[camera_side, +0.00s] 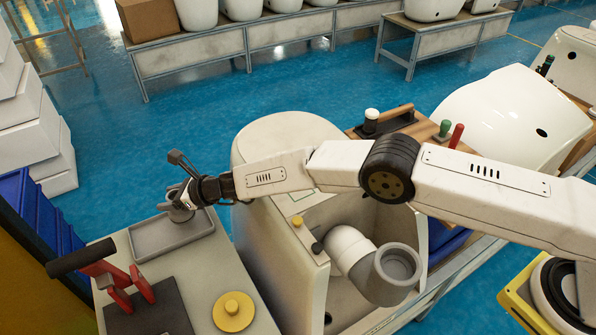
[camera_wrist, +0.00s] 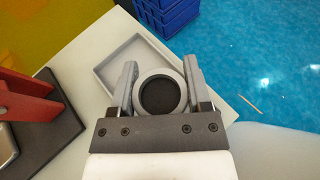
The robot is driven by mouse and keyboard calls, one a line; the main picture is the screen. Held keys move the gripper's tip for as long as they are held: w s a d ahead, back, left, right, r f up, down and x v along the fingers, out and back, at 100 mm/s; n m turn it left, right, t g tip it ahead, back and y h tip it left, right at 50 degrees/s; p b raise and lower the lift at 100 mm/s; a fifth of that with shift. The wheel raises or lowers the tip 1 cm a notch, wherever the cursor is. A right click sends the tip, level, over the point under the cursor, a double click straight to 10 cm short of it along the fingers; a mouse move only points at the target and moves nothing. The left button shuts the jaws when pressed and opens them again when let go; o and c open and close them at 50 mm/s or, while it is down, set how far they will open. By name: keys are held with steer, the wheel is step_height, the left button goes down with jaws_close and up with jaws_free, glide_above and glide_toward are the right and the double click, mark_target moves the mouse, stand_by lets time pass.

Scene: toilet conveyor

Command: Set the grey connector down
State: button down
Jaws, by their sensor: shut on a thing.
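The grey connector (camera_wrist: 163,78) is a short round ring with a dark hollow middle. My gripper (camera_wrist: 160,88) is shut on it, with one finger on each side in the wrist view. In the side view the connector (camera_side: 181,214) shows at the end of my gripper (camera_side: 186,196), partly hidden by the fingers. It overlaps the back part of a shallow grey tray (camera_side: 139,250) on the bench. The tray (camera_wrist: 98,73) also shows behind the connector in the wrist view. I cannot tell whether the connector touches the tray.
A white pipe with a grey elbow (camera_side: 384,282) sticks out of that body. Blue bins (camera_side: 38,220) stand beyond the bench's left edge.

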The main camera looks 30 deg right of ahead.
steer(key=shift+f, duration=1.6)
steer(key=shift+f, duration=0.1)
jaws_free()
steer(key=shift+f, duration=0.1)
steer(key=shift+s+d+r, duration=0.1)
steer(key=shift+d+r, duration=0.05)
steer(key=shift+r, duration=0.1)
steer(key=shift+d+r, duration=0.1)
steer(key=shift+v, duration=5.65)
